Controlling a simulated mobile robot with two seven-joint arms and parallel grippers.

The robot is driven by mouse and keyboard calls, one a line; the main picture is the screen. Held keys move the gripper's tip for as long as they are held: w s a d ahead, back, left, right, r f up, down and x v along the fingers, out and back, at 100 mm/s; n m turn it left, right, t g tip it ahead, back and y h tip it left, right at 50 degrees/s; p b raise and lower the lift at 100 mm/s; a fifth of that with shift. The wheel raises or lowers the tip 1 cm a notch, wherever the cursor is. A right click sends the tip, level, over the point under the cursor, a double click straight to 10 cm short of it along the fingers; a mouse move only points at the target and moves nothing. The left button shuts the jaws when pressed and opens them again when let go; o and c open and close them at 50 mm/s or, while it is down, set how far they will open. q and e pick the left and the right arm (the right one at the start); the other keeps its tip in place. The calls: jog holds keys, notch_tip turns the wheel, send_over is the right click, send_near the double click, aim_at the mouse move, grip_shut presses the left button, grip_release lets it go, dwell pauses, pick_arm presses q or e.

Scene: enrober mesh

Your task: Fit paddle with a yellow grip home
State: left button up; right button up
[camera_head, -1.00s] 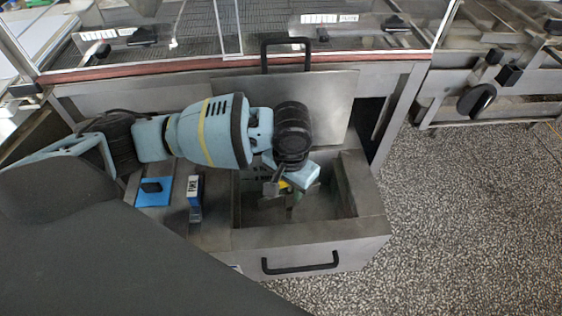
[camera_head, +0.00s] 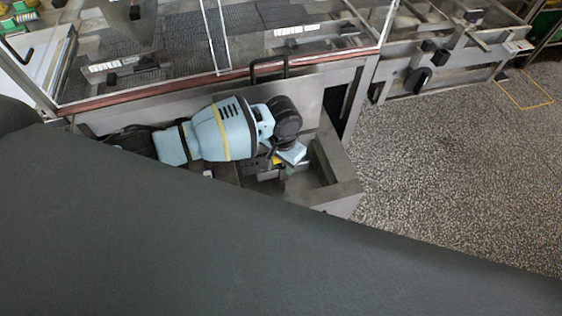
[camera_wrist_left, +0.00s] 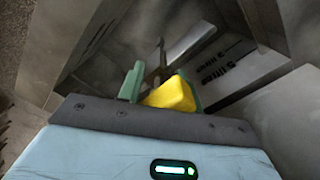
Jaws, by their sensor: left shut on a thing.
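In the left wrist view, the yellow grip of the paddle (camera_wrist_left: 172,94) sits between the green fingers of my left gripper (camera_wrist_left: 160,88), which is shut on it. A thin grey part stands out beyond the grip; the rest of the paddle is hard to make out. My right gripper is not in view.
The metal tank (camera_head: 338,190) has a right wall close to my gripper. Lettered metal plates (camera_wrist_left: 232,68) stand beside the grip. A black handle (camera_head: 268,62) and glass-fronted machine lie behind. Speckled floor (camera_head: 450,160) is free at right. My dark body hides the front.

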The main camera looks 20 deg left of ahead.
aim_at(283, 185)
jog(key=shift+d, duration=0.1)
pick_arm(q)
jog(key=shift+f, duration=1.5)
jog(key=shift+f+b, duration=0.65)
jog(key=shift+f, duration=0.75)
jog(key=shift+f+b, duration=0.4)
jog(key=shift+f, duration=0.8)
jog(key=shift+f+b, duration=0.3)
jog(key=shift+f, duration=0.45)
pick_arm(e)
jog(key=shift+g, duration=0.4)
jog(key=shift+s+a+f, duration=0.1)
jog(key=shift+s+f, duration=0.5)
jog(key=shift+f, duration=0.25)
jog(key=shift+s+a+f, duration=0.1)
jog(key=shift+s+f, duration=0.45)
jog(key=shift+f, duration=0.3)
pick_arm(q)
jog(key=shift+f, duration=0.65)
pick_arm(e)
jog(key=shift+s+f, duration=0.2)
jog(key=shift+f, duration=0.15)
pick_arm(q)
jog(key=o, duration=1.2)
